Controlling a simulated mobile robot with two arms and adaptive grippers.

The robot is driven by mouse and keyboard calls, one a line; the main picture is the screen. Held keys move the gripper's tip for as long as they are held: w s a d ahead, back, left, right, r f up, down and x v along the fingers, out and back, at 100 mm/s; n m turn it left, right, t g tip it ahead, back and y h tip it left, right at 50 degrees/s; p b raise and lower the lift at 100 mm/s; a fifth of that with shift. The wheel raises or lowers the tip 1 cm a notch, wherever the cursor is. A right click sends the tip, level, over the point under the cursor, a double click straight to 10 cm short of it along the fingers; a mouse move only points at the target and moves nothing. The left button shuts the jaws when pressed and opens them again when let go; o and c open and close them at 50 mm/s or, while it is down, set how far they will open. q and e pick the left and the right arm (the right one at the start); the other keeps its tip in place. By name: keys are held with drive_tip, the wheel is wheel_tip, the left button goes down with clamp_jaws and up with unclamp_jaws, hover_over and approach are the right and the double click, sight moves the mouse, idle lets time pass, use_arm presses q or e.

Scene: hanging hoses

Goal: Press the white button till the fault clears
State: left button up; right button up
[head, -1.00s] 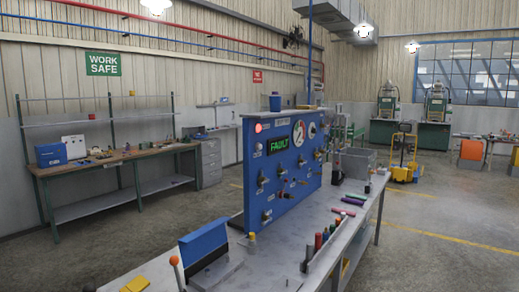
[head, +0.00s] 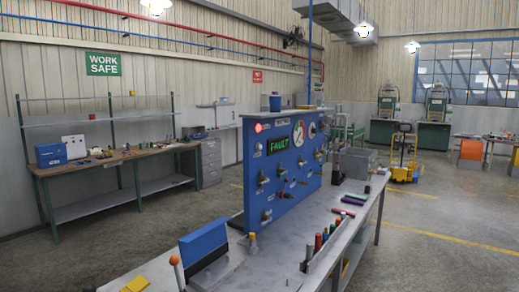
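A blue upright panel (head: 290,170) stands on the long grey workbench (head: 335,215). Its display (head: 279,144) reads FAULT in green letters, and a red lamp (head: 258,127) glows at its upper left. A small pale round fitting (head: 258,146) below the lamp looks like the white button, but it is too small to be sure. A round gauge (head: 299,133) sits right of the display. Several valves and hose fittings cover the rest of the panel. Neither of my grippers is in view.
Coloured cylinders (head: 325,237) stand in a rack at the bench's front edge. A blue-backed stand (head: 204,242) and a yellow object (head: 137,284) are at the near left.

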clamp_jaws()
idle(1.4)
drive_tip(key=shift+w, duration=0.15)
